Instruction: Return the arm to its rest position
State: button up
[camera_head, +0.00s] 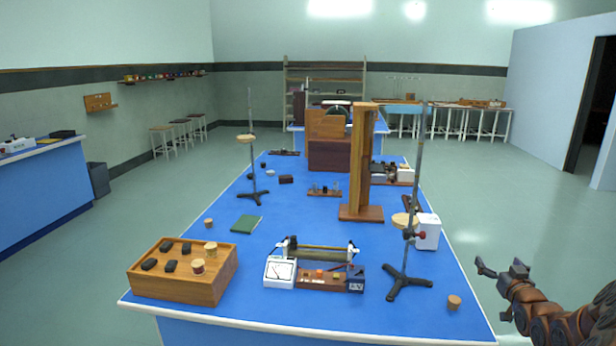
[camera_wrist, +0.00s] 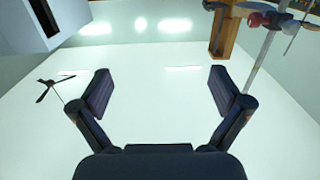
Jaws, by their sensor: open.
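My gripper (camera_head: 500,269) is at the lower right in the head view, beside the right edge of the blue bench (camera_head: 330,222) and over the floor. Its two fingers are spread apart. In the wrist view my gripper (camera_wrist: 162,92) is open, with nothing between the fingers but a pale, blank background. My arm enters from the lower right corner. It touches nothing that I can see.
A cork (camera_head: 454,302) and a retort stand (camera_head: 408,284) are on the bench side nearest my gripper. A wooden box (camera_head: 150,285), an instrument board (camera_head: 315,284) and a wooden column (camera_head: 362,165) stand farther left. The floor (camera_head: 520,220) at right is clear.

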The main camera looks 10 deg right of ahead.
jog(key=w+a+f+n+g+y, duration=0.1)
jog(key=w+a+g+y, duration=0.2)
jog(key=a, duration=1)
jog(key=s+a+f+n+g+b, duration=0.1)
jog(key=s+a+g, duration=0.45)
jog(key=a, duration=0.65)
jog(key=s+a+g+y, duration=0.1)
jog(key=s+a+g, duration=0.2)
jog(key=s+a, duration=0.4)
jog(key=s+a+n+g+y, duration=0.1)
jog(key=s+a+g, duration=0.2)
jog(key=s, duration=1.4)
jog(key=s+a+g+b, duration=0.1)
jog(key=s+a+g, duration=0.3)
jog(key=s+a, duration=0.8)
jog(key=shift+f+n+y, duration=0.15)
jog(key=shift+n+y, duration=0.15)
jog(key=shift+y, duration=0.1)
